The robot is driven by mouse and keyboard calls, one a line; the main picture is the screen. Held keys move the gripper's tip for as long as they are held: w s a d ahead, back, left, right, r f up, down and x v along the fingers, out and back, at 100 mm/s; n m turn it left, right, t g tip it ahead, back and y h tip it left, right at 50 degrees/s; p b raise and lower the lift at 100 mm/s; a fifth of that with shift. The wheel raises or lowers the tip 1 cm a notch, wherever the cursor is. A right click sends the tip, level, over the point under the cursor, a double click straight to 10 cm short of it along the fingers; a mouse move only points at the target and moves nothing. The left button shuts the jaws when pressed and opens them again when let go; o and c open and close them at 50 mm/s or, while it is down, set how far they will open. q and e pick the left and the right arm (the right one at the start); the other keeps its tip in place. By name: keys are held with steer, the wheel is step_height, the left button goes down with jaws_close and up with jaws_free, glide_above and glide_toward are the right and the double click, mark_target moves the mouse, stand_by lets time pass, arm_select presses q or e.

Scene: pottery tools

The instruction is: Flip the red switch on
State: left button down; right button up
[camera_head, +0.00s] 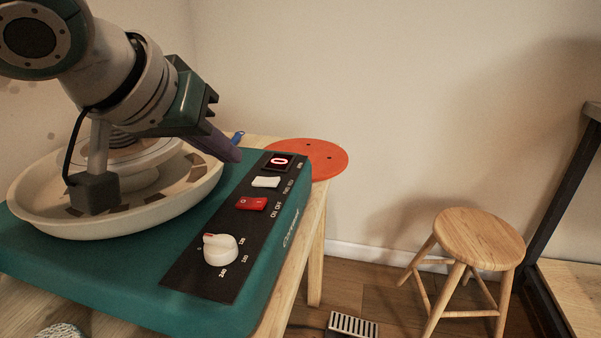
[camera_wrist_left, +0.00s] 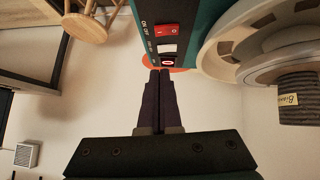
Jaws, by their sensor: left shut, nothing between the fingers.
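The red switch (camera_head: 251,203) sits on the black control panel (camera_head: 200,272) of a teal pottery wheel (camera_head: 120,290). It is a rocker beside the ON/OFF lettering, between a white switch (camera_head: 265,182) and a white dial (camera_head: 220,249). A small display (camera_head: 279,161) glows red with a 0. My left gripper (camera_head: 232,154) is shut and empty, above the wheel near the display end of the panel, apart from the red switch. In the left wrist view the shut fingertips (camera_wrist_left: 160,74) are just below the display, and the red switch (camera_wrist_left: 166,29) is beyond. My right gripper is out of view.
A cream splash pan (camera_head: 30,200) surrounds the wheel head on the left. A red-orange disc (camera_head: 325,160) lies behind the panel on the wooden table (camera_head: 310,225). A wooden stool (camera_head: 480,240) stands at right. Space above the panel looks clear.

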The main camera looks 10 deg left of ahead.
arm_select(q)
steer(key=b, duration=0.2)
glide_above(263, 199)
steer(key=s, duration=0.3)
steer(key=f, duration=0.3)
steer(key=a+f, duration=0.1)
steer(key=f, duration=0.1)
steer(key=shift+w+f, duration=0.25)
step_height(263, 199, down, 2)
steer(key=shift+s+d+f+b, duration=0.1)
steer(key=shift+d+b, duration=0.05)
steer(key=shift+b, duration=0.35)
steer(key=shift+d+f, duration=0.1)
steer(key=shift+f, duration=0.35)
steer(key=shift+p, duration=0.3)
steer(key=shift+d+f, duration=0.1)
steer(key=shift+f, duration=0.1)
